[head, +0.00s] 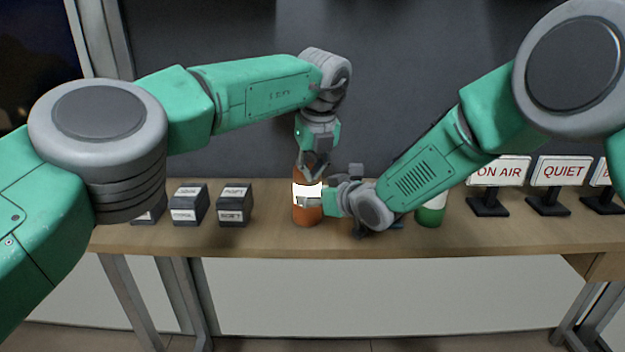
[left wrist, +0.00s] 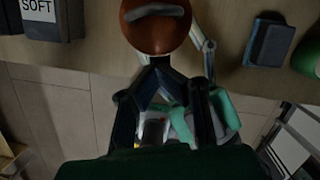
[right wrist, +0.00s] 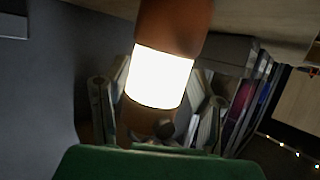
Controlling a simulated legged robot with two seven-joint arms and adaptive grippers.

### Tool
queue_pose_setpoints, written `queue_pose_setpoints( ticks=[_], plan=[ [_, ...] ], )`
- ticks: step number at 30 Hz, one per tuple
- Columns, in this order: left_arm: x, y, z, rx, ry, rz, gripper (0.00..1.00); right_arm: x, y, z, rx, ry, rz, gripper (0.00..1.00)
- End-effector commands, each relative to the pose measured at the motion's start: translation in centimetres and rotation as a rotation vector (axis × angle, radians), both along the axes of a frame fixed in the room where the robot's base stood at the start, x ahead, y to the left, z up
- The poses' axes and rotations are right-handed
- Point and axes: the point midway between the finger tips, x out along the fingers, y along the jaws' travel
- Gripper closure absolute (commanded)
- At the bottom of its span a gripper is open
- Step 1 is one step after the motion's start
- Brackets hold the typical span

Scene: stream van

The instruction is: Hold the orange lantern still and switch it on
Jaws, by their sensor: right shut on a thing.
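The orange lantern (head: 307,216) stands upright near the front edge of the wooden table, with a bright white band around its middle. In the right wrist view the band (right wrist: 160,77) glows strongly. My right gripper (head: 312,198) comes from the right and is shut on the lantern at band height. My left gripper (head: 315,172) points down at the lantern's top, with its fingertips together. In the left wrist view the fingertips (left wrist: 157,62) are at the edge of the orange top (left wrist: 155,35), which carries a grey bar. I cannot tell whether they touch it.
Dark labelled boxes (head: 235,206) stand left of the lantern on the table (head: 270,240). To the right are a green-and-white cylinder (head: 431,212), a dark blue block (left wrist: 270,40) and lit signs including ON AIR (head: 499,171) and QUIET (head: 563,171).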

Motion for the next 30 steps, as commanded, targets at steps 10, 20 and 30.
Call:
queue_pose_setpoints(
  ticks=[10,20,30],
  plan=[
    [-1.3,-0.8,6.3,0.001,0.0,0.001,1.0,-0.1,-0.2,-0.5,-0.004,0.012,-0.003,0.87],
    [-1.7,-0.9,7.7,0.003,0.005,0.0,1.0,0.0,-0.3,-0.5,-0.004,0.011,-0.006,0.87],
    [-1.7,-0.9,7.7,0.003,0.005,0.0,1.0,0.0,-0.3,-0.4,-0.003,0.009,-0.007,0.25]
  ],
)
